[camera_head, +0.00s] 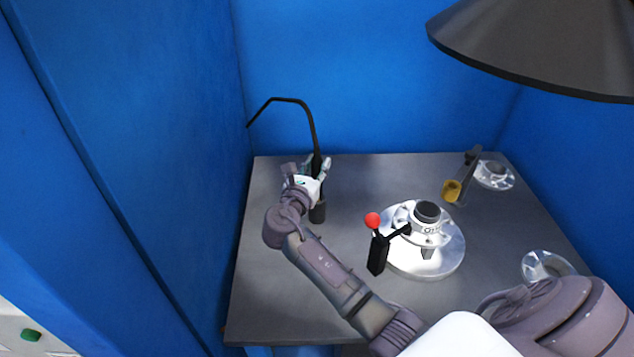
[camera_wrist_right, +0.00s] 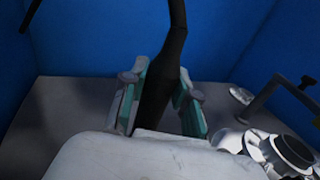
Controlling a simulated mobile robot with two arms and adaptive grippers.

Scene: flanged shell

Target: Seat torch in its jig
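The torch is a long black tool with a bent neck (camera_head: 314,132), upright at the left of the table. Its lower end is at a black cylinder (camera_head: 318,212). In the right wrist view, the torch's dark body (camera_wrist_right: 168,65) rises between my fingers. My right gripper (camera_head: 308,170) is at the torch, its teal-padded fingers (camera_wrist_right: 160,95) on either side. I cannot tell whether both pads press on it. A dark arm with a brass ring (camera_head: 452,190) stands at the back right; I cannot tell if this is the jig. My left gripper is out of view.
The silver flanged shell (camera_head: 402,214) sits on a round plate (camera_head: 440,263) right of the torch. Beside it is a black block (camera_head: 377,255) with a red ball (camera_head: 372,220). Clear rings lie at the back right (camera_head: 494,176) and right edge (camera_head: 545,265). A dark hood (camera_head: 540,45) hangs above.

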